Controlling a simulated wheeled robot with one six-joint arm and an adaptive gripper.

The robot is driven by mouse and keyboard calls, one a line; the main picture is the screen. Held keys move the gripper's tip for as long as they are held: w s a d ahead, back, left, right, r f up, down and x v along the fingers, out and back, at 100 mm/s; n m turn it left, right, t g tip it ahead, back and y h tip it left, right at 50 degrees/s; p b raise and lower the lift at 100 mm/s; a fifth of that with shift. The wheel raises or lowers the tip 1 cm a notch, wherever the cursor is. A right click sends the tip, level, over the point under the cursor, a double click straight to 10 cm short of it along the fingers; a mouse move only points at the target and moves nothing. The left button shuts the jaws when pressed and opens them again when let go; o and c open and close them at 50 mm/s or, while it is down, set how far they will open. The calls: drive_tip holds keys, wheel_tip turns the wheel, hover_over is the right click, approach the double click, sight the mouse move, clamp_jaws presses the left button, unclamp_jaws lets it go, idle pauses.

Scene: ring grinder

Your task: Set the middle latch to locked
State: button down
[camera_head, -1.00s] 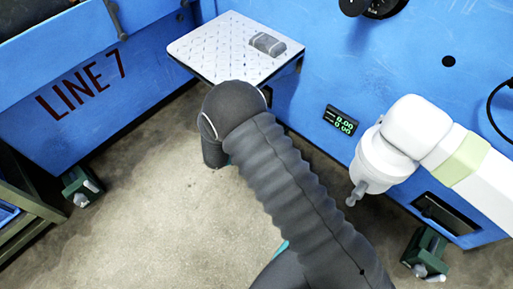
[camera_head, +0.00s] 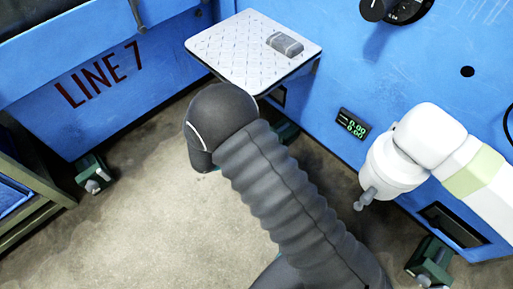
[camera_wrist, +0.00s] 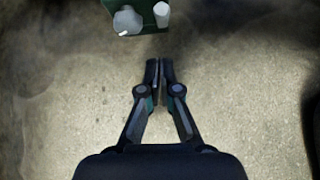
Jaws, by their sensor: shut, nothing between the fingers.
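Green latch blocks with pale grey levers sit low along the blue machine. In the head view one is at left (camera_head: 91,173) and one at lower right (camera_head: 430,262). Between them, a dark green piece (camera_head: 287,131) shows beside my arm, mostly hidden, apparently the middle latch. In the wrist view a green latch (camera_wrist: 140,22) with a round grey-white knob and a white peg is cut by the top edge; its setting is unclear. My gripper (camera_wrist: 160,64) is shut and empty over the floor, below that latch in the picture and apart from it. The head view hides my gripper.
A patterned metal shelf (camera_head: 225,55) with a grey block (camera_head: 285,44) juts from the machine above my arm's bend. A white robot arm (camera_head: 425,140) reaches in at right near a small green-lit display (camera_head: 353,123). Concrete floor (camera_head: 190,240) is clear at lower left.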

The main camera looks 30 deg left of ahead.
drive_tip(key=w+d+f+m, duration=0.1)
drive_tip(key=w+d+f, duration=0.1)
drive_tip(key=w+f, duration=0.4)
drive_tip(key=shift+w, duration=0.65)
idle(0.3)
drive_tip(key=shift+w+d+r+g, duration=0.1)
drive_tip(key=shift+w+r+g, duration=0.6)
drive_tip(key=shift+w, duration=0.15)
